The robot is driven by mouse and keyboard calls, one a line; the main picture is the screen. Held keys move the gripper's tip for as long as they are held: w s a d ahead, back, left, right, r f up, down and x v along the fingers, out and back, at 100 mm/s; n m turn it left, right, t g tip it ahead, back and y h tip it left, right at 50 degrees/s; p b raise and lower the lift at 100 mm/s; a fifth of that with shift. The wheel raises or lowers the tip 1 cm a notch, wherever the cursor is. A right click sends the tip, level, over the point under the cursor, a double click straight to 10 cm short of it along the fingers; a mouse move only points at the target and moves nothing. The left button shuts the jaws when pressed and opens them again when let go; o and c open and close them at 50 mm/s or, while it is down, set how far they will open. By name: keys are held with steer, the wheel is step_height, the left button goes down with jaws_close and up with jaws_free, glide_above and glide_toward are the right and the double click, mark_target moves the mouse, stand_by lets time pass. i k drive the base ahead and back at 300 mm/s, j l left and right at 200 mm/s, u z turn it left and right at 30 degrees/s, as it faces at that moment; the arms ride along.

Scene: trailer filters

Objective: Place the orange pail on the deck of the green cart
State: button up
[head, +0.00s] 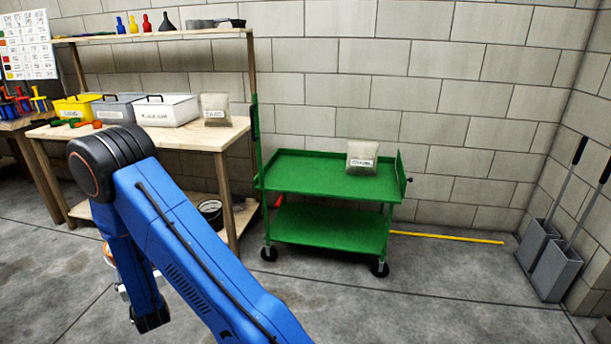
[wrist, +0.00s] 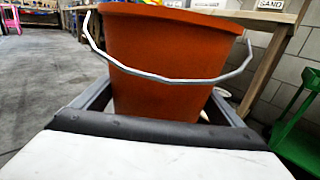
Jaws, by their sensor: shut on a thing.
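The orange pail (wrist: 165,62) fills the middle of the wrist view, upright, with its wire handle hanging across its near side. My gripper (wrist: 160,108) is shut on the pail, one finger on each side of it. In the head view the pail is almost wholly hidden behind my blue arm; only a sliver of orange shows at the left. The green cart (head: 330,232) stands against the wall right of centre in the head view. A small labelled bag (head: 362,158) sits on the right part of its top deck (head: 310,175); the left part is bare. The cart's edge also shows at the right of the wrist view (wrist: 298,135).
A wooden workbench (head: 190,137) with labelled bins (head: 166,110) and another bag (head: 215,110) stands left of the cart. A yellow pole (head: 450,237) lies on the floor right of the cart. Two grey shovels (head: 555,268) lean at the right wall. Floor before the cart is clear.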

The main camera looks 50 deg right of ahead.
mark_target(320, 172)
steer(key=k+z, duration=0.15)
steer(key=z, duration=1.2)
